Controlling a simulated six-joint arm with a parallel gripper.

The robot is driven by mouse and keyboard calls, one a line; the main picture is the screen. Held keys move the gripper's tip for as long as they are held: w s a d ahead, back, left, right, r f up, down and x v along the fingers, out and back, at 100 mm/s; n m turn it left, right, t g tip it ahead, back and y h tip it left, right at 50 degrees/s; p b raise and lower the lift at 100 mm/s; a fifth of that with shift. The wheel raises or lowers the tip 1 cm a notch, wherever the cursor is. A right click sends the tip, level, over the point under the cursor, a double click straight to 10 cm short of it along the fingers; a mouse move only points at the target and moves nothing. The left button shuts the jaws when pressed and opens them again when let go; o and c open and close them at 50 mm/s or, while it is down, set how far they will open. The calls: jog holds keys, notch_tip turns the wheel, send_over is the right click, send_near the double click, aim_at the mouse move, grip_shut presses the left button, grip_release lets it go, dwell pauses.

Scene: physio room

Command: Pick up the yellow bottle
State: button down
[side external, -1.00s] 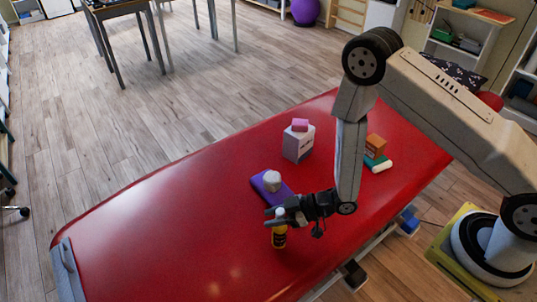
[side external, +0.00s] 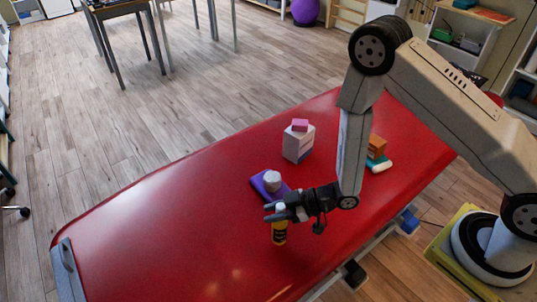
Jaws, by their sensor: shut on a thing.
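The yellow bottle (side external: 280,233) is upright over the red treatment table (side external: 170,230), near its front edge. It has a dark label and a pale cap. My gripper (side external: 273,212) reaches in from the right and is shut on the bottle near its top, so the fingers hide part of the upper end. The bottle appears slightly above the red surface, though the gap is hard to judge.
A purple block (side external: 259,184) with a white roll (side external: 272,181) on it lies just behind my gripper. A white box (side external: 298,146) topped by a pink block (side external: 300,125) stands farther back. An orange box (side external: 377,142) is right. The table's left is clear.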

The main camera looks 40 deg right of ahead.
notch_tip(320, 180, up, 8)
dwell(0.6)
dwell(0.5)
